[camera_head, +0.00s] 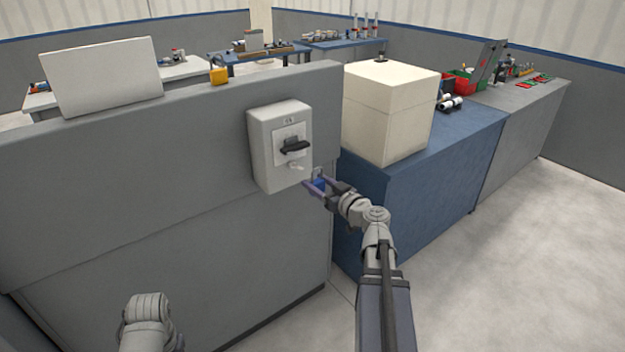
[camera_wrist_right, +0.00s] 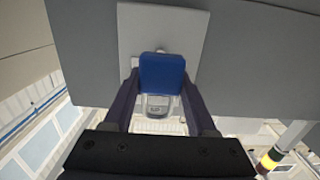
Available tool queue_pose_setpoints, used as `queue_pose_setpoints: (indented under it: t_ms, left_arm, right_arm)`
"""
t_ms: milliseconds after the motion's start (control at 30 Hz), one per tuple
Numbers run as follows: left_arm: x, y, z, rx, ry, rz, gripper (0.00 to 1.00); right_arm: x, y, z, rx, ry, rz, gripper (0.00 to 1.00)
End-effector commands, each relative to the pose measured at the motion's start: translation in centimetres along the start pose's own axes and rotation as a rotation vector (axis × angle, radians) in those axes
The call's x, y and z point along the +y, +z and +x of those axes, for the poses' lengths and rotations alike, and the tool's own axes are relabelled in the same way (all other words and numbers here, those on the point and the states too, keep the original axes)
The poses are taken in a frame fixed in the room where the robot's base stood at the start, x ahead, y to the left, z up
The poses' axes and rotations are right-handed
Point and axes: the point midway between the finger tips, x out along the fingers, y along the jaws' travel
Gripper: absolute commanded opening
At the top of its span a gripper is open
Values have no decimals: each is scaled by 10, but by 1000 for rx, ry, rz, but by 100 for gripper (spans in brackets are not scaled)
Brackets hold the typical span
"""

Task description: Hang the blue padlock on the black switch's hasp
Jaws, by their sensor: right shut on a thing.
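The blue padlock (camera_head: 319,184) is held in my right gripper (camera_head: 315,187), just right of the lower part of the grey switch box (camera_head: 262,150). Its metal shackle points up in the head view. In the right wrist view the blue padlock body (camera_wrist_right: 162,75) sits between the two fingers, with the shackle (camera_wrist_right: 156,108) showing beyond it. The black switch handle (camera_head: 295,145) is on the box's front, and the small light hasp (camera_head: 296,166) is below it. The shackle looks apart from the hasp. My left gripper is not in view.
The switch box is on a grey panel (camera_head: 130,170). A yellow padlock (camera_head: 219,75) stands on the panel's top ledge. A cream box (camera_head: 390,110) stands on a blue bench (camera_head: 450,150) to the right, near my right arm. The floor at right is clear.

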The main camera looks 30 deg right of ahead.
Motion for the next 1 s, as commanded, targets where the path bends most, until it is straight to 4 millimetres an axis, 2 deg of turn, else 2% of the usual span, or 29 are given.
queue_pose_setpoints:
  t_ms: [33, 100, 467, 1000]
  left_arm:
    - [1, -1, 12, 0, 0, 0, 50]
    - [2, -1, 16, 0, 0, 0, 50]
    - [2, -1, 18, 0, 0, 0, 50]
    - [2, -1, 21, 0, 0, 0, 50]
  right_arm:
    - [0, 12, -3, 0, 1, 0, 0]
    - [0, 16, -5, 1, 1, 0, 0]
    - [0, 18, -5, 1, 0, 0, 0]
    - [0, 19, 27, 0, -2, 1, 0]
